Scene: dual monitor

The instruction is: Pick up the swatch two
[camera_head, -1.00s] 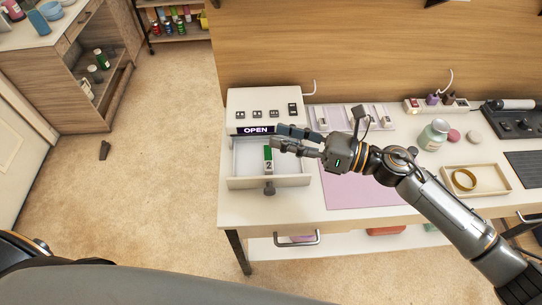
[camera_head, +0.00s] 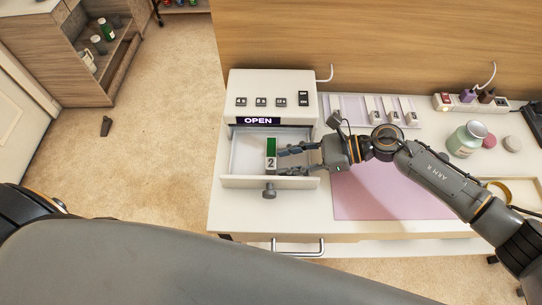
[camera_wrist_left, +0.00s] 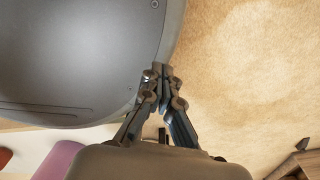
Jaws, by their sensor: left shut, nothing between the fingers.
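Swatch two (camera_head: 271,148), a small upright piece with a green face and a white "2" label, stands inside the pulled-out drawer (camera_head: 243,181) of the white box. My right gripper (camera_head: 280,161) reaches in from the right over the drawer. Its two fingers are apart, with the tips close beside the swatch's right side. I cannot tell whether they touch it. My left gripper (camera_wrist_left: 163,78) shows in the left wrist view, its fingers together and empty, away from the drawer.
The white box (camera_head: 271,90) has an "OPEN" display (camera_head: 258,121) above the drawer. A pink mat (camera_head: 385,190) lies to the right on the desk. A glass jar (camera_head: 466,139) and a power strip (camera_head: 465,103) stand farther right. A shelf cabinet (camera_head: 70,70) is at far left.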

